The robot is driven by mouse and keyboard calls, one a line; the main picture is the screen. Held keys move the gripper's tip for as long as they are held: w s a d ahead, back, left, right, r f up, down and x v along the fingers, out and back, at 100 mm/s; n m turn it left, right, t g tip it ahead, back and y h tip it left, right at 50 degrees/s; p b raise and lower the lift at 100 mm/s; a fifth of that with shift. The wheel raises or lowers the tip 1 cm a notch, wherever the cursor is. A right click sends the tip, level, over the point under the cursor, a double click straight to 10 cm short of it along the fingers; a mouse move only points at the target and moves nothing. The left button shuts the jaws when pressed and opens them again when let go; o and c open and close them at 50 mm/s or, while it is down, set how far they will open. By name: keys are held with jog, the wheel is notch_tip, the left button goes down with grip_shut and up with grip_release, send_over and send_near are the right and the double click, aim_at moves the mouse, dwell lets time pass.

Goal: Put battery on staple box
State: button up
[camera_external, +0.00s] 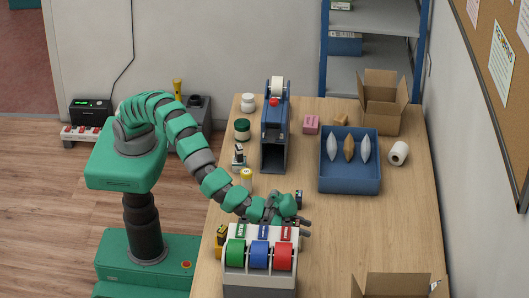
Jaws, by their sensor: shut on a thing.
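My gripper (304,228) is low over the table, just behind the tape dispenser with green, blue and red rolls. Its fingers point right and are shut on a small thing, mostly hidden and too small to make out. I cannot tell from this view whether it is the battery. A small dark piece shows beside the wrist. A small pink box (311,124), which may be the staple box, sits further back, left of the blue tray. Its top looks clear. My gripper is well apart from it.
The tape dispenser (260,275) stands close in front of my gripper. A tall blue machine (274,140) stands left of the pink box. The blue tray (349,188) holds several pouches. A white roll (398,153) and open carton (381,115) are right. Table between tray and dispenser is clear.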

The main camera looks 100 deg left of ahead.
notch_tip(320, 180, down, 2)
jog(key=shift+r, duration=0.1)
jog(key=o, duration=1)
jog(key=v, duration=1.2)
jog(key=shift+p, duration=0.3)
